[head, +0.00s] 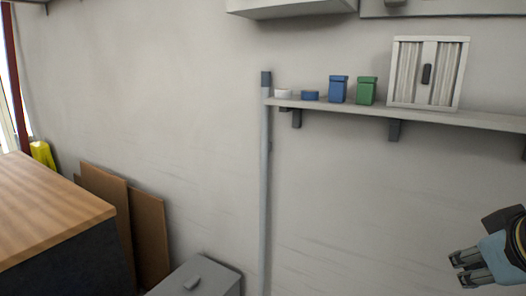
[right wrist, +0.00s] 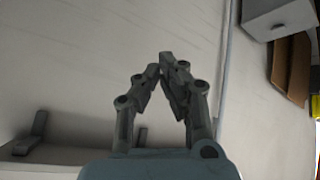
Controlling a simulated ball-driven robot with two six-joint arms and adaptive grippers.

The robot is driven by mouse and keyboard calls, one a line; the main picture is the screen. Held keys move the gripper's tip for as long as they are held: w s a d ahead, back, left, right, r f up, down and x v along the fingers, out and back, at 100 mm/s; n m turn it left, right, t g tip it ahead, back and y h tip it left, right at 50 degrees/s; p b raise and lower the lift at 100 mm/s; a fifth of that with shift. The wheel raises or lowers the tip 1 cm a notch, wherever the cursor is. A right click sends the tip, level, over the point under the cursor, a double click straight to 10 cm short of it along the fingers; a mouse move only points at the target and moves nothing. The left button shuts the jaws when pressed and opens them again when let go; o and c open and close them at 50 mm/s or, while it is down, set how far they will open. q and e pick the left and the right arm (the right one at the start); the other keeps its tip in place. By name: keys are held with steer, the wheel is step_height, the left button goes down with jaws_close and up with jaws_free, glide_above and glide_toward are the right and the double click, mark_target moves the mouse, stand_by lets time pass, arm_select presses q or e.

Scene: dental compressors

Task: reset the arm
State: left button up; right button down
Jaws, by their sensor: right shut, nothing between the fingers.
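My right gripper (head: 457,270) shows at the lower right edge of the head view, in front of the wall and below the shelf. In the right wrist view its two fingers (right wrist: 163,68) meet at the tips, with nothing between them. Only the gripper and a bit of the wrist show in the head view; the rest of the right arm is out of frame. My left gripper is not in either view.
A wall shelf (head: 490,120) holds a small white cabinet (head: 398,75), a blue box (head: 338,91) and a green box (head: 366,92). A grey pipe (head: 265,190) runs down the wall. A wooden-topped counter (head: 45,205) and brown boards (head: 150,230) stand left. A grey box (head: 205,280) sits low.

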steer(key=s+a+f+g, duration=0.15)
steer(key=s+f, duration=0.25)
steer(key=s, duration=0.4)
steer(key=s+a+f+g, duration=0.1)
steer(key=s+f+g, duration=0.1)
steer(key=s+f, duration=0.45)
steer(key=s+d+f+g+b, duration=0.1)
steer(key=s+f+b, duration=0.2)
steer(key=f, duration=1.3)
steer(key=s+d+f+g+b, duration=0.1)
steer(key=s+d+f+b, duration=0.15)
steer(key=f, duration=1.25)
steer(key=s+f+g+y+b, duration=0.1)
steer(key=s+f+b, duration=0.3)
steer(key=s+f, duration=1.3)
step_height(320, 180, down, 3)
steer(key=shift+s+f+m, duration=0.1)
steer(key=shift+s+m, duration=0.25)
steer(key=shift+m, duration=0.05)
